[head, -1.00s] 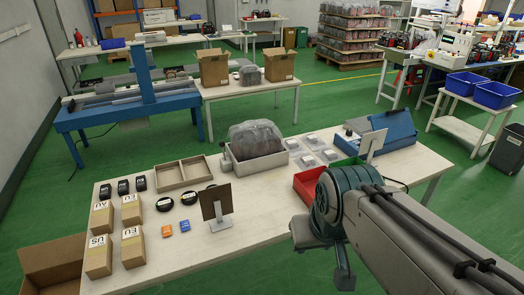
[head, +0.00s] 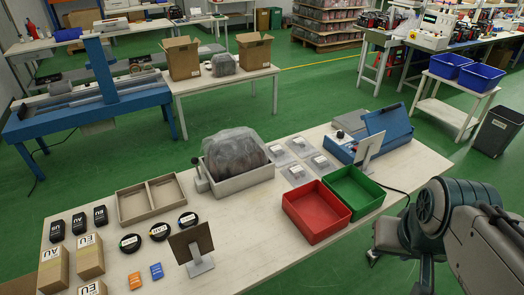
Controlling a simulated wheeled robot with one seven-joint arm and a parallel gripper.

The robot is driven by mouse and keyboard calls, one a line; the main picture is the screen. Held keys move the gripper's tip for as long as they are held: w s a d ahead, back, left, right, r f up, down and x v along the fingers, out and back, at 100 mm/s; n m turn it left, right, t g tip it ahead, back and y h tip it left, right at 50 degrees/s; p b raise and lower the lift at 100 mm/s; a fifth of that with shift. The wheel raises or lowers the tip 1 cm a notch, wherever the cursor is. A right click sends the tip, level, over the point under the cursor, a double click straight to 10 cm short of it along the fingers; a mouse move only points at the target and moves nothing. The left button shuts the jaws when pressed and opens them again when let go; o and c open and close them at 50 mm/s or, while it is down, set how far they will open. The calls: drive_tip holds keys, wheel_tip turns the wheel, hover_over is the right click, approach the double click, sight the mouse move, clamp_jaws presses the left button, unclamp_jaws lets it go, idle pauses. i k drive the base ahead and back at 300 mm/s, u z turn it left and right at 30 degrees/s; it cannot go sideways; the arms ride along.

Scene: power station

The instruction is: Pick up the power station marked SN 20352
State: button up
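No marking SN 20352 can be read in this view. A dark, bulky item in a clear bag (head: 235,152) sits in a grey open-topped holder (head: 243,183) on the near table; the bag hides its detail. Another bagged item (head: 223,65) stands on the table behind, between two cardboard boxes. Several red-and-black units (head: 390,22) stand on the far right bench, too small to read.
The near table (head: 270,240) also bears a red bin (head: 316,212), a green bin (head: 353,190), a blue case (head: 385,130), a divided tray (head: 152,200) and small boxes. Blue crates (head: 457,87) stand on a white cart. Green floor (head: 300,95) is open beyond the table.

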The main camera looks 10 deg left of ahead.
sight(228, 153)
drive_tip(key=u, duration=0.15)
drive_tip(key=i, duration=1)
drive_tip(key=u, duration=0.75)
